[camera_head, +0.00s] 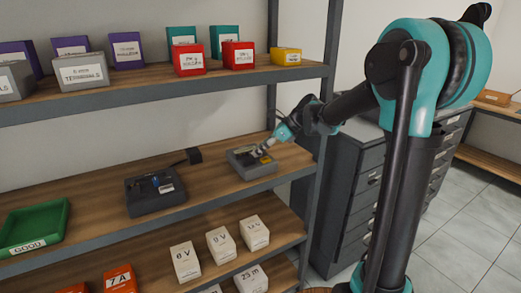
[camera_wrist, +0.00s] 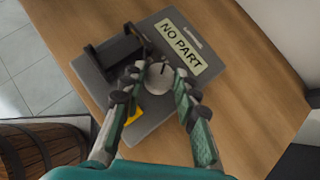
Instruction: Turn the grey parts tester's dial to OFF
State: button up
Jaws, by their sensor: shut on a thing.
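The grey parts tester (camera_head: 250,168) stands on the middle wooden shelf, near its right end. In the wrist view the tester (camera_wrist: 160,122) has a label or display reading "NO PART", a black bracket-like part and a yellow patch. Its round pale dial (camera_wrist: 159,79) sits between my fingertips, with a dark mark near its upper edge. My gripper (camera_wrist: 159,72) is shut on the dial, one finger on each side. In the head view my gripper (camera_head: 268,147) reaches the tester from the right. I cannot read any dial positions; the fingers may cover them.
A darker device (camera_head: 150,203) stands left of the tester on the same shelf, and a green "GOOD" tray (camera_head: 35,228) at the far left. Labelled boxes fill the shelves above and below. A shelf post (camera_head: 325,110) and a drawer cabinet (camera_head: 360,190) stand to the right.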

jog(key=n+g, duration=0.2)
jog(key=n, duration=0.1)
jog(key=shift+w, duration=0.3)
jog(key=shift+w+n+g, duration=0.15)
jog(key=shift+n+g, duration=1.55)
jog(key=shift+n, duration=0.3)
jog(key=shift+h, duration=0.3)
jog(key=o, duration=1.2)
jog(key=shift+c, duration=0.2)
